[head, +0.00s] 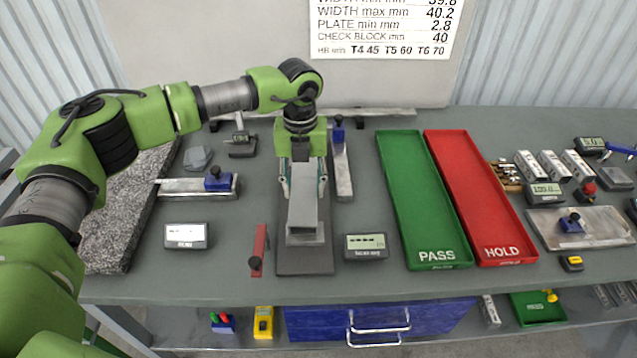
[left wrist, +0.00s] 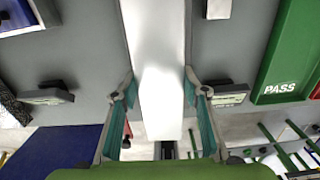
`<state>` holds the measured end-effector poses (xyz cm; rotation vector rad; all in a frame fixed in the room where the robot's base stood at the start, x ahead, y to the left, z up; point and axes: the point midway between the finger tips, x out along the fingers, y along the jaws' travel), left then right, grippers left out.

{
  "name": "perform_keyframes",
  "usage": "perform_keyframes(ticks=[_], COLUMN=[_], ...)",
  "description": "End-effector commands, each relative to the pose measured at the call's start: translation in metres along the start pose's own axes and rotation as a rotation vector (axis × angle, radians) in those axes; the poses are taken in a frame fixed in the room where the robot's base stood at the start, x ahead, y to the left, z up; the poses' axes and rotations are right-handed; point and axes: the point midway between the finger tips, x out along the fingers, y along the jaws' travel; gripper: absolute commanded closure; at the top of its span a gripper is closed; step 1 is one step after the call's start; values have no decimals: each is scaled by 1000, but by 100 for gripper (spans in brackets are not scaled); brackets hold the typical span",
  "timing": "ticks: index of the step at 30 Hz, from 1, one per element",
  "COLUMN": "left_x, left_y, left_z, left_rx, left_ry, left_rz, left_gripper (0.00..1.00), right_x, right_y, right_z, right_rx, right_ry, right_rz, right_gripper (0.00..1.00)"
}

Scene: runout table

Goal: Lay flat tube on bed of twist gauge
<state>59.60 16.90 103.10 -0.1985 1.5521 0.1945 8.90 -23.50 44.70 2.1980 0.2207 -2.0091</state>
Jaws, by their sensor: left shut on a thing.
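The flat tube (head: 303,213), a light grey rectangular hollow bar, points lengthwise toward me with its open end at the front. My left gripper (head: 303,180) is shut on its far part from above, one finger on each side. The left wrist view shows the tube (left wrist: 160,70) running between the fingers of the gripper (left wrist: 160,95). Below the tube is a dark grey plate (head: 305,263), apparently the twist gauge's bed, with its front part bare. The tube lines up roughly with it; I cannot tell whether they touch. My right gripper is not in view.
A display (head: 366,246) stands right of the plate and a red bar (head: 259,250) left of it. A gauge with a blue knob (head: 341,170) is close behind right. The green PASS tray (head: 440,258) and red HOLD tray (head: 505,255) lie farther right. A granite block (head: 115,235) is left.

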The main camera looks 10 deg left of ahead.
Motion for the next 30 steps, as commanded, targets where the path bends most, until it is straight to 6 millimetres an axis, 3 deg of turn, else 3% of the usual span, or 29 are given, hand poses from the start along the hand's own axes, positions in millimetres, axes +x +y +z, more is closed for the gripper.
perform_keyframes(ticks=[17, 30], left_x=[2, 37], left_y=[2, 2], left_z=[2, 1], left_rx=[-29, -29], left_ry=[-4, -4], left_rz=[-3, -2], left_gripper=[96, 96], right_x=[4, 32], right_y=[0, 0], right_z=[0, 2], right_rx=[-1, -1], right_ry=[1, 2], right_rz=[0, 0], right_gripper=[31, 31])
